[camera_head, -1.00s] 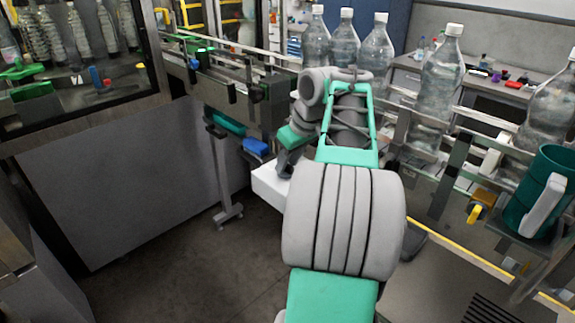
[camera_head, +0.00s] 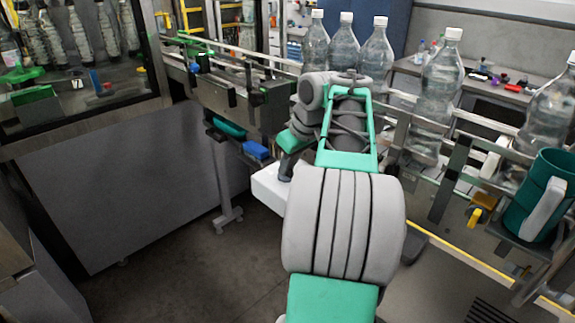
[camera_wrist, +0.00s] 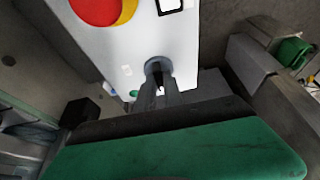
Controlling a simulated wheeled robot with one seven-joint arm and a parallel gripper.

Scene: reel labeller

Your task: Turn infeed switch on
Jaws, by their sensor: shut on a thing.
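A white control box (camera_wrist: 130,45) fills the upper middle of the wrist view. Its face carries a grey round switch (camera_wrist: 153,64). My gripper (camera_wrist: 160,82) is shut on this switch, with its dark fingers on either side of the knob. The fingers hide part of the switch, so I cannot tell its position. In the head view the white box (camera_head: 268,189) shows left of my arm. The switch is not visible there.
A large red button on a yellow base (camera_wrist: 103,8) sits on the same box. A conveyor with rails (camera_head: 225,92) runs behind, carrying several clear bottles (camera_head: 437,90). A teal mug-shaped container (camera_head: 528,205) is at right. Open floor (camera_head: 190,265) lies left of my arm.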

